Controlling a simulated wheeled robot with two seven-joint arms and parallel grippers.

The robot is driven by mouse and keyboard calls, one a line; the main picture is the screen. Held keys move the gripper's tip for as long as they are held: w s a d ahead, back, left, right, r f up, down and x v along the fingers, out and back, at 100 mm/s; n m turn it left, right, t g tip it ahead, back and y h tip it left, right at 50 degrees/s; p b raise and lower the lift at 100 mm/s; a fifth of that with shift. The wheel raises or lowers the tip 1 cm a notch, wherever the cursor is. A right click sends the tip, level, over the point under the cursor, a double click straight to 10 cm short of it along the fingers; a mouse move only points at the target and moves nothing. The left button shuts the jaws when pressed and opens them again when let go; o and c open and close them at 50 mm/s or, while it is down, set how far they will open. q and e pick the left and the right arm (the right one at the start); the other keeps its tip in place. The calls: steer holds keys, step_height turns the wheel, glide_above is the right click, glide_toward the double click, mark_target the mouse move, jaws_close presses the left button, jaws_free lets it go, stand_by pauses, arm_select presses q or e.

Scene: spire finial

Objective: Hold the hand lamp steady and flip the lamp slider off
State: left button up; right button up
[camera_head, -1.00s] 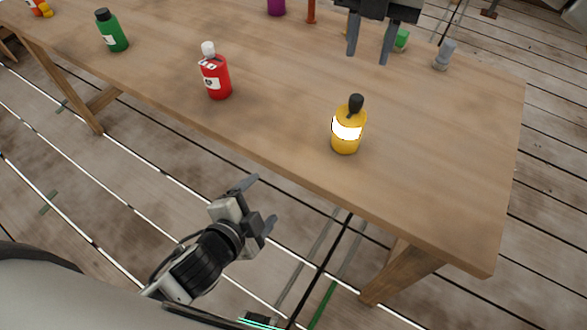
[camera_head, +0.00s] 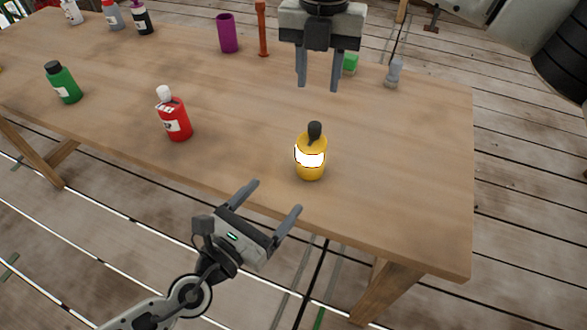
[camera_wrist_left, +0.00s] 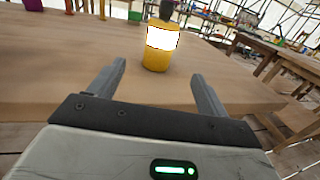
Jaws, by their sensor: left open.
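The hand lamp (camera_head: 311,168) is yellow with a glowing white band and a dark top. It stands upright near the table's front edge, and it also shows in the left wrist view (camera_wrist_left: 157,60). The lamp slider cannot be made out. My left gripper (camera_head: 271,196) is open and empty at the front edge, a little left of and nearer than the lamp. In the left wrist view its fingers (camera_wrist_left: 160,85) point toward the lamp, apart from it. My right gripper (camera_head: 317,84) hangs over the table behind the lamp, fingers apart, with nothing between them.
A red bottle (camera_head: 174,121) stands left of the lamp, and a green bottle (camera_head: 64,84) farther left. A purple cup (camera_head: 228,34), an orange-brown post (camera_head: 263,30), a green block (camera_head: 350,64) and a grey object (camera_head: 394,74) stand behind. The table's right part is clear.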

mark_target(303, 165)
arm_select(q)
steer(key=x, duration=1.4)
steer(key=shift+c, duration=0.4)
